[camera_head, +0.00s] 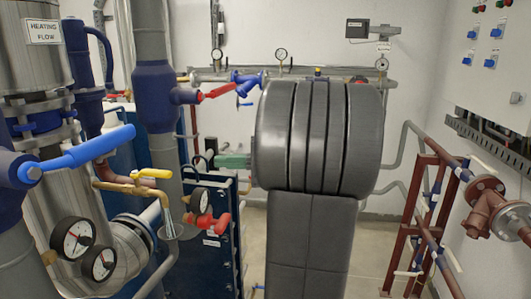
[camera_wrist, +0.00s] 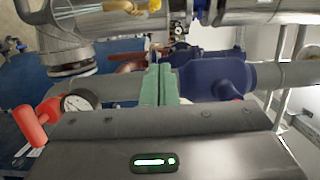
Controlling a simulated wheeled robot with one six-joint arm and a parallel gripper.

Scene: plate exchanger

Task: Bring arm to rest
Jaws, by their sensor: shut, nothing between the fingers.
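My arm, dark grey and bulky, stands folded in the middle of the head view and hides what is behind it. My gripper (camera_head: 233,161) shows there as a small green piece pointing left from behind the arm, close to the blue plate exchanger (camera_head: 212,232). In the wrist view, the green fingers of my gripper (camera_wrist: 158,84) are together, with nothing between them. Behind them is a blue valve body (camera_wrist: 215,80) on a grey pipe. I cannot tell the exact gap to it.
A red-handled valve (camera_head: 215,92), a blue lever (camera_head: 90,150), a yellow handle (camera_head: 155,173) and dial gauges (camera_head: 73,237) crowd the left. A brown pipe rack (camera_head: 425,215) and a control cabinet (camera_head: 490,65) stand at right. Some bare floor (camera_head: 375,240) shows right of my arm.

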